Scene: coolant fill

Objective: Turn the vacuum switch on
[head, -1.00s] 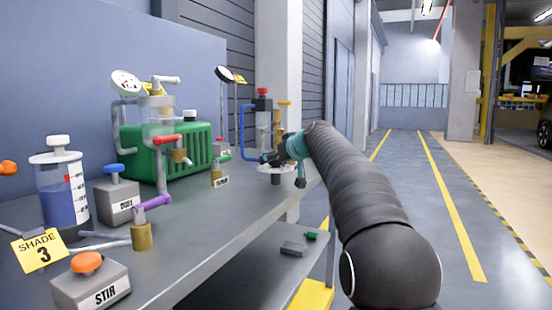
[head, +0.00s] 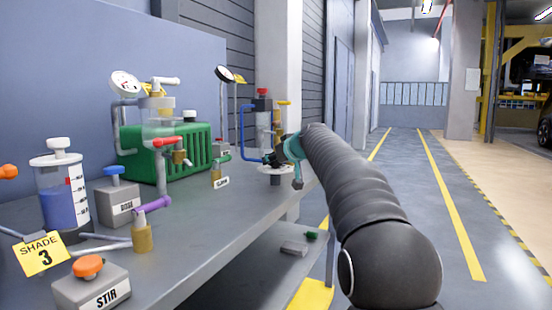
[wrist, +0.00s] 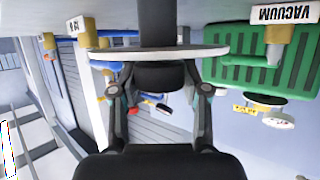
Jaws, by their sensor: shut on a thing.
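My gripper (head: 276,158) is at the far end of the bench. In the wrist view (wrist: 160,88) its fingers are closed on a dark knob (wrist: 160,75). The knob sits against a round pale plate (wrist: 160,53), which also shows below the gripper in the head view (head: 275,169). A VACUUM label (wrist: 278,14) shows upside down at the upper right of the wrist view, beside a brass post (wrist: 247,38). The fingers hide much of the knob, and I cannot read its setting.
A green ribbed box (head: 180,155), a blue-filled cylinder (head: 62,200), a DOSE button box (head: 117,203) and a STIR button box (head: 92,290) stand on the bench (head: 205,225). A blue pipe (head: 243,130) rises close behind my gripper.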

